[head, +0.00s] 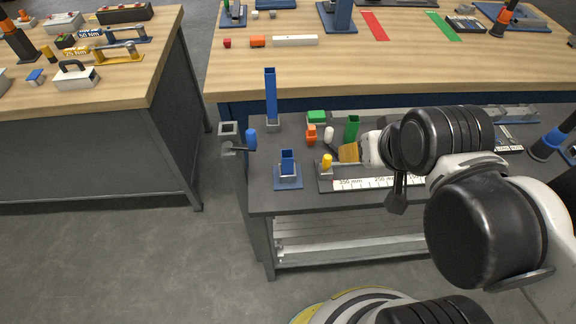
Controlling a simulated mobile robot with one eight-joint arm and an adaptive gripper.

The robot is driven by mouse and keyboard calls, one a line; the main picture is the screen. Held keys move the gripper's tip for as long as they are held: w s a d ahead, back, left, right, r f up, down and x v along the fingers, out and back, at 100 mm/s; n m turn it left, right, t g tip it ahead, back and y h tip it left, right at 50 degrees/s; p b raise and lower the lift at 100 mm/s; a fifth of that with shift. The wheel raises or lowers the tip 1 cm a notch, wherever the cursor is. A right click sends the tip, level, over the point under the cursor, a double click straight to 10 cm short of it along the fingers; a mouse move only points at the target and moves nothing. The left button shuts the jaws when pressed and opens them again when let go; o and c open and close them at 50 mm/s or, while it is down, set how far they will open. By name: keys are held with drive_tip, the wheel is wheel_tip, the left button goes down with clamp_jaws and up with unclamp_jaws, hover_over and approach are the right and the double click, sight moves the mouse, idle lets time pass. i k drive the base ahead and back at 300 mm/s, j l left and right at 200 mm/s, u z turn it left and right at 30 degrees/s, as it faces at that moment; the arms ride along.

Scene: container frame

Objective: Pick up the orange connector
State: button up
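A small orange piece (311,134), which looks like the orange connector, stands on the grey workbench (262,190) near the middle of the picture. A green block (317,117) is just behind it, and a small white rounded piece (329,133) is just to its right. My gripper (397,200) shows as a dark shape hanging at the end of my arm, to the right of the orange piece and apart from it. My arm partly hides the gripper, so its fingers and anything between them cannot be made out.
A tall blue post (271,96), a blue holder (288,165), a yellow cylinder (327,161), a green upright piece (352,129) and a ruler (365,183) crowd the bench. Floor is clear at left.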

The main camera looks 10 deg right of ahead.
sight(311, 134)
drive_tip(key=i+j+z, duration=0.25)
drive_tip(key=j+z, duration=0.3)
drive_tip(key=i+j+z, duration=0.1)
drive_tip(key=j+z, duration=0.15)
